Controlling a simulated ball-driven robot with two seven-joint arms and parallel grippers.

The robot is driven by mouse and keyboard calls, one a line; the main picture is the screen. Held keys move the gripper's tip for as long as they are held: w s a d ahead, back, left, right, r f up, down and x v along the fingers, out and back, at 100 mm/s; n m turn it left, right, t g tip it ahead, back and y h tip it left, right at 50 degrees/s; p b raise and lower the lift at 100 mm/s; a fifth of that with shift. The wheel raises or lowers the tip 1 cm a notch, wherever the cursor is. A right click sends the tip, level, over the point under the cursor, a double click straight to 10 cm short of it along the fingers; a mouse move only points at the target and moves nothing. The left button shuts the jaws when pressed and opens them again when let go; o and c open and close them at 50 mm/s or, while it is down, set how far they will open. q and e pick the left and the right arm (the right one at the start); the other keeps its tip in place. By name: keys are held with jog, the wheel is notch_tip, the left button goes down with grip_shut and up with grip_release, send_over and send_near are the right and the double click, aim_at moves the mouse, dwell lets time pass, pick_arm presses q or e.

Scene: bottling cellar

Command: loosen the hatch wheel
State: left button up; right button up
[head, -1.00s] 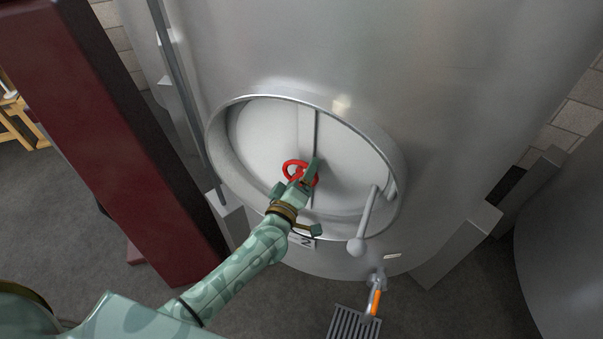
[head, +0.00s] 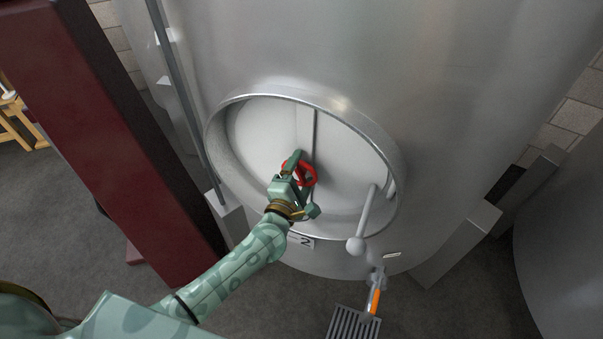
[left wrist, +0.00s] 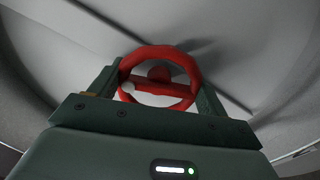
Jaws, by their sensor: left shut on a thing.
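The red hatch wheel (head: 312,174) sits at the middle of the round grey hatch (head: 255,145) in the steel tank. My left gripper (head: 298,168) is at the wheel, its fingers on either side of the rim, shut on it. In the left wrist view the red wheel (left wrist: 160,57) with its crossbar and hub lies between the two dark green fingers of my left gripper (left wrist: 160,88). A small pale knob shows on the wheel's left side there. Part of the wheel is hidden behind the gripper in the head view. My right gripper is not in view.
A grey lever with a ball end (head: 357,243) hangs at the hatch's lower right. Below it is a valve with an orange handle (head: 374,301) above a floor grate (head: 353,324). A dark red post (head: 95,130) stands to the left. A second tank (head: 565,240) is at right.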

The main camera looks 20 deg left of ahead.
pick_arm(q)
jog(key=shift+n, duration=0.9)
jog(key=o, duration=1)
jog(key=shift+s, duration=0.1)
jog(key=s, duration=0.5)
jog(key=s+a, duration=0.1)
jog(key=s, duration=1)
jog(key=shift+s+a, duration=0.1)
jog(key=shift+a, duration=0.1)
